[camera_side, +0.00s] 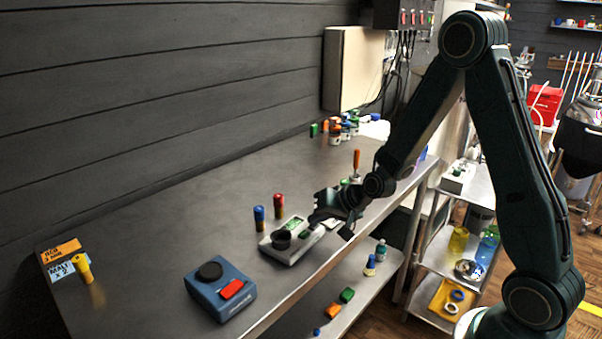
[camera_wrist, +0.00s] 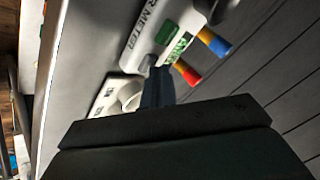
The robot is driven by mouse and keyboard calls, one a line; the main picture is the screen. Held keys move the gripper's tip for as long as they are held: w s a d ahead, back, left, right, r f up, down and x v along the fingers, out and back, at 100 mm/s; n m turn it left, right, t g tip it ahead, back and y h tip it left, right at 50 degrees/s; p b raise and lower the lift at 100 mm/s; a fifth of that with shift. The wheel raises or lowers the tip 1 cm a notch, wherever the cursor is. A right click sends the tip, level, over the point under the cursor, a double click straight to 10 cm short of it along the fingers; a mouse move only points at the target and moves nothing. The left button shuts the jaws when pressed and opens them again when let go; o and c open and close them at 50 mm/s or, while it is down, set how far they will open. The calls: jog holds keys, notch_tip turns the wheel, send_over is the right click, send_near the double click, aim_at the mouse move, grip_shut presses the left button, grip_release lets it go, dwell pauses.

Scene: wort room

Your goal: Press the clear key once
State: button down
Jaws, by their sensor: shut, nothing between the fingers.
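A white meter (camera_side: 292,241) with a dark round cup and a green display stands on the steel bench. In the wrist view the meter (camera_wrist: 134,44) shows "METER" lettering, a green key (camera_wrist: 167,33) and a grey key (camera_wrist: 147,63). I cannot read which key is marked clear. My gripper (camera_side: 313,221) is at the right end of the meter, low over it. In the wrist view my gripper (camera_wrist: 158,72) has its fingers together, with the tips right beside the grey key. I cannot tell whether they touch it.
A blue box (camera_side: 220,288) with a black knob and a red key stands front left. Blue (camera_side: 259,219) and red (camera_side: 279,207) capped cylinders stand behind the meter. The bench between is clear.

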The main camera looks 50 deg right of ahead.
jog(key=shift+f, duration=0.2)
jog(key=shift+r, duration=0.1)
dwell(0.5)
jog(key=shift+r, duration=0.75)
jog(key=shift+r, duration=2.5)
